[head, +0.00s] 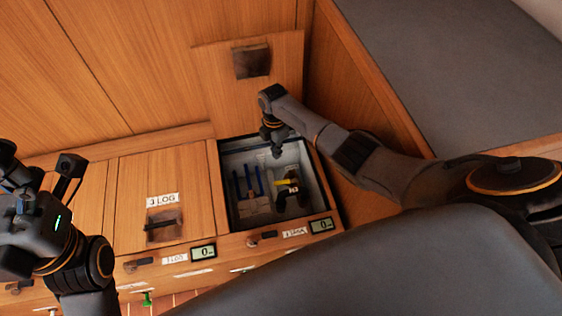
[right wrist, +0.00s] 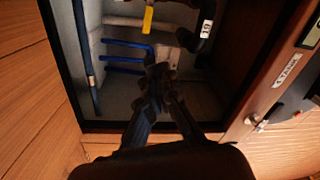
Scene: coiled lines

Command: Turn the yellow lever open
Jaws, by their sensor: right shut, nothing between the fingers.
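The yellow lever (head: 282,183) is inside an open, grey-lined compartment (head: 228,160) in the wooden cabinet. It also shows in the right wrist view (right wrist: 148,19), beyond my fingertips at the top. A dark pipe with a white tag (right wrist: 205,40) is beside it on the right. My right gripper (head: 277,152) points down at the compartment's opening, near its far side. In the right wrist view its fingers (right wrist: 161,78) are closed together with nothing between them, apart from the lever. Of my left arm, dark parts (head: 70,168) show at the left edge; its finger state is unclear.
Blue lines (head: 250,181) run inside the compartment, left of the lever. The raised wooden lid (head: 280,65) stands behind it. A closed lid (head: 165,190) marked LOG lies to the left. Small displays (head: 321,225) and latches line the front edge. A grey surface (head: 460,70) is at upper right.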

